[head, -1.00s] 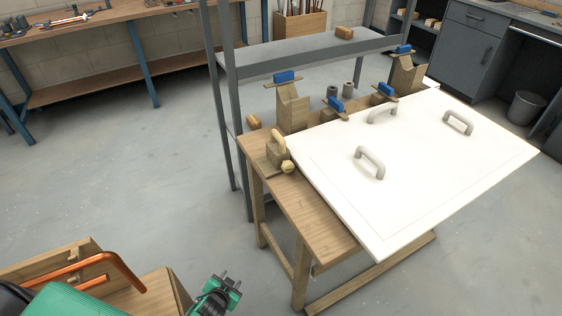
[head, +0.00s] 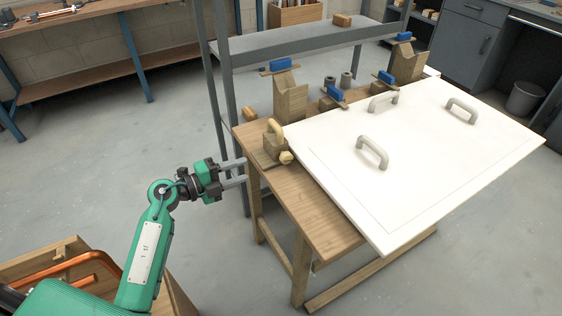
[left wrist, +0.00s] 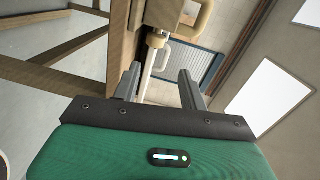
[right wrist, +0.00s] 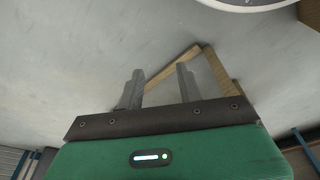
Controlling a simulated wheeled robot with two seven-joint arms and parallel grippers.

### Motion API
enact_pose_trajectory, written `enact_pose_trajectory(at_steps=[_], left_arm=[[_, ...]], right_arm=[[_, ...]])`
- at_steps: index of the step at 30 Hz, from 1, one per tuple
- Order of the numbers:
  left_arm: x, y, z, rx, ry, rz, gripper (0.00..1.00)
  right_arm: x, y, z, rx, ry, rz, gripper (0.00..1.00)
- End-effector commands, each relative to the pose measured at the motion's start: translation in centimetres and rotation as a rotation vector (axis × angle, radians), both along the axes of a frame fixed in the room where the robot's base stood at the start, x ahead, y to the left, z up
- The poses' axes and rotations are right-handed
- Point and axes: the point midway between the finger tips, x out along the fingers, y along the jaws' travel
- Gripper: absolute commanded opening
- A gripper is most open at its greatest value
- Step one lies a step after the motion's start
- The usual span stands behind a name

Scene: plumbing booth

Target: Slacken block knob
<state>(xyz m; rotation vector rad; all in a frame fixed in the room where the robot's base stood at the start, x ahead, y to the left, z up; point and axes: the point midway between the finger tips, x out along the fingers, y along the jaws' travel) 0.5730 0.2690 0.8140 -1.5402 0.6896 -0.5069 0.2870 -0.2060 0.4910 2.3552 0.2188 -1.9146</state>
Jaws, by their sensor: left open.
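A small wooden block (head: 271,148) with a pale curved handle stands on the left end of the wooden bench. A round pale yellow knob (head: 286,157) sits on the block's front side. My left gripper (head: 243,171) is open and empty, left of the block and apart from it, by the bench's left edge. In the left wrist view the knob (left wrist: 156,40) shows beyond the open fingers (left wrist: 160,84), with the block (left wrist: 163,12) behind it. My right gripper (right wrist: 161,82) is open and empty in the right wrist view, over the grey floor; it is not in the head view.
A large white panel (head: 420,150) with several grey handles covers much of the bench (head: 305,205) and overhangs its front. Wooden supports with blue clamps (head: 285,66) stand behind. A grey shelf frame (head: 228,110) rises at the back left.

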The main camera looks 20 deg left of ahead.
Motion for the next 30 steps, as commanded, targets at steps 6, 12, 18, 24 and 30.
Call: enact_pose_trajectory(at_steps=[6, 12, 18, 24, 30], left_arm=[[0.1, 0.0, 0.1, 0.069, 0.014, -0.023, 0.43], [2.1, -2.0, -0.3, 0.065, 0.013, -0.023, 0.43], [5.2, -5.1, -0.9, 0.063, 0.014, -0.022, 0.43], [7.8, -7.7, -1.4, 0.065, 0.013, -0.022, 0.43], [9.2, -9.1, -1.8, 0.066, 0.014, -0.022, 0.43]], right_arm=[[0.0, 0.0, 0.5, 0.002, -0.002, -0.001, 0.36], [0.0, 0.0, 0.5, 0.001, -0.001, -0.001, 0.36], [0.0, 0.0, 0.4, 0.0, -0.001, -0.001, 0.36], [0.0, 0.0, 0.6, 0.0, 0.001, -0.001, 0.36], [0.3, 0.0, 1.2, 0.002, -0.012, -0.001, 0.36]])
